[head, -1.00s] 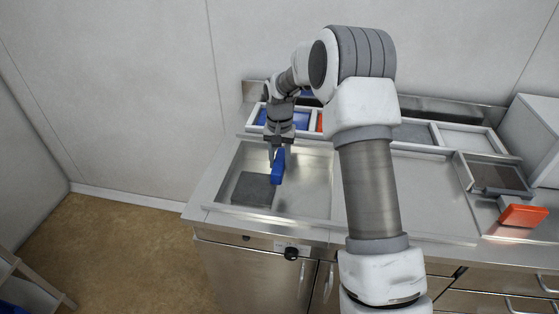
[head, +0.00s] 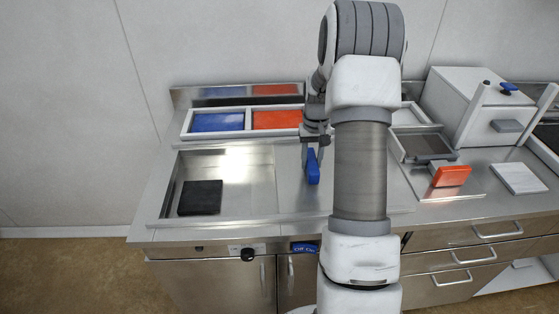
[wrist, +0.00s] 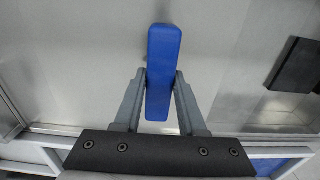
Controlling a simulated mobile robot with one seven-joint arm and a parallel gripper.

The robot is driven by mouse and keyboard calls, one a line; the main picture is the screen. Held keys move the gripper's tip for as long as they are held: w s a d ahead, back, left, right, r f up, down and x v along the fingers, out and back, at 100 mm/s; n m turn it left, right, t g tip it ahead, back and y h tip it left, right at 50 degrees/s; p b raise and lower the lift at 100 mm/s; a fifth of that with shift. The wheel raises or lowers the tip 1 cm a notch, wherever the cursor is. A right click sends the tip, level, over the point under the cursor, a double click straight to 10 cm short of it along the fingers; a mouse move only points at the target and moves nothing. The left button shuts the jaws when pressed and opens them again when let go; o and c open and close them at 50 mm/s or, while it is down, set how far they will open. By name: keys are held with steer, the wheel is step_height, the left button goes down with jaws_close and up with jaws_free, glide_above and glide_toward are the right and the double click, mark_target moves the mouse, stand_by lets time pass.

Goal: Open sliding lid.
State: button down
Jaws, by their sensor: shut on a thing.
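The lid's upright blue handle (head: 313,167) stands to the right of the uncovered part of the metal basin (head: 240,195) in the head view. It also fills the middle of the wrist view (wrist: 164,75). My gripper (head: 310,150) is shut on the handle, with one finger on each side of it in the wrist view (wrist: 160,85). The lid's metal panel (head: 292,203) lies around the handle; my arm hides its right part. A black square block (head: 200,198) lies uncovered in the basin's left part. It shows at the wrist view's right edge (wrist: 297,66).
Blue (head: 218,122) and orange (head: 277,119) trays sit in a white frame behind the basin. At right are a mesh-bottomed tray (head: 425,145), an orange block (head: 451,176), a white tile (head: 519,178) and a white box (head: 475,105). Drawers line the front.

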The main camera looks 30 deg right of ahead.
steer(key=s+d, duration=0.1)
steer(key=d, duration=0.3)
steer(key=s+d, duration=0.1)
steer(key=d, duration=0.1)
steer(key=shift+s+d, duration=0.35)
steer(key=shift+c, duration=2.4)
jaws_free()
steer(key=shift+a, duration=0.1)
step_height(320, 180, up, 18)
steer(key=p, duration=0.1)
steer(key=shift+f, duration=0.25)
